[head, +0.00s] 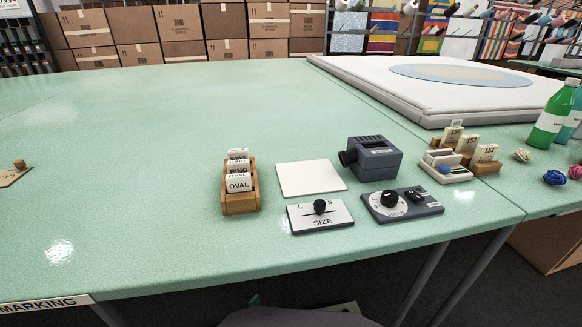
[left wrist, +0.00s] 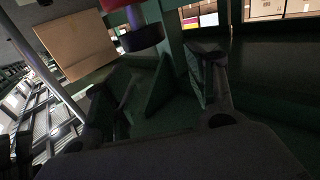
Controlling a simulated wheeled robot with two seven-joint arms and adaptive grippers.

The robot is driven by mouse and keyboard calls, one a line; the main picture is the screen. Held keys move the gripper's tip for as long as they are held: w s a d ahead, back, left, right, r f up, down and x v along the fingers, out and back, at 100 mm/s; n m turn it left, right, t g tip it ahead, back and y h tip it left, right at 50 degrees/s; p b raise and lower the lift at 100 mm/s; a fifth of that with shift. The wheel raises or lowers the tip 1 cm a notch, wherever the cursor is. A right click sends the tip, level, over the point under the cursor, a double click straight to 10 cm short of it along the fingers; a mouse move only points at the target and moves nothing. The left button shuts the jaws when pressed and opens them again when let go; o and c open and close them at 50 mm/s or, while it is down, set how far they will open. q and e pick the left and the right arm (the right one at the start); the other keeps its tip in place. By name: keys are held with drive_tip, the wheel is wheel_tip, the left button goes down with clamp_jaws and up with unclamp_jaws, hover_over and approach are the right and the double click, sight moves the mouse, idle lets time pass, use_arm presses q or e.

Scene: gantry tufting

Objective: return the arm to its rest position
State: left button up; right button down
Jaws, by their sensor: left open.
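My left gripper (left wrist: 155,78) shows in the left wrist view. Its two dark fingers stand well apart with nothing between them, so it is open and empty. The scene beyond the fingers is dark, with a green upright structure and a cardboard-brown panel (left wrist: 75,45) at the upper left. In the head view, only a grey rounded part of me shows at the bottom edge, below the table's front edge. No gripper lies over the green table (head: 130,150) there. My right gripper is in neither view.
On the table stand a wooden card holder (head: 240,205), a white square plate (head: 310,178), a SIZE slider panel (head: 320,223), a grey projector-like device (head: 373,160) and a FOCUS dial panel (head: 402,212). A white tufting pad (head: 420,105) lies behind. The table's left part is mostly clear.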

use_arm(q)
drive_tip(key=shift+w+r, duration=0.1)
drive_tip(key=shift+w, duration=0.05)
drive_tip(key=shift+w+a+r+n+g+y, duration=0.1)
drive_tip(key=shift+w+r+n+g+y, duration=0.15)
drive_tip(key=shift+y, duration=0.2)
drive_tip(key=shift+w+n+g+y, duration=0.1)
drive_tip(key=shift+w+n+y, duration=0.05)
drive_tip(key=shift+w+y, duration=0.25)
drive_tip(key=s+a+r+n+g+y, duration=0.1)
drive_tip(key=s+a+r+g+y, duration=0.2)
drive_tip(key=s+r+g, duration=0.3)
drive_tip(key=s+a+r+n+g+y+p, duration=0.1)
drive_tip(key=s+a+r+g+y, duration=0.3)
drive_tip(key=s+r, duration=0.4)
drive_tip(key=shift+s+a+n+g, duration=0.5)
drive_tip(key=shift+s+a+g, duration=0.35)
drive_tip(key=shift+s, duration=0.05)
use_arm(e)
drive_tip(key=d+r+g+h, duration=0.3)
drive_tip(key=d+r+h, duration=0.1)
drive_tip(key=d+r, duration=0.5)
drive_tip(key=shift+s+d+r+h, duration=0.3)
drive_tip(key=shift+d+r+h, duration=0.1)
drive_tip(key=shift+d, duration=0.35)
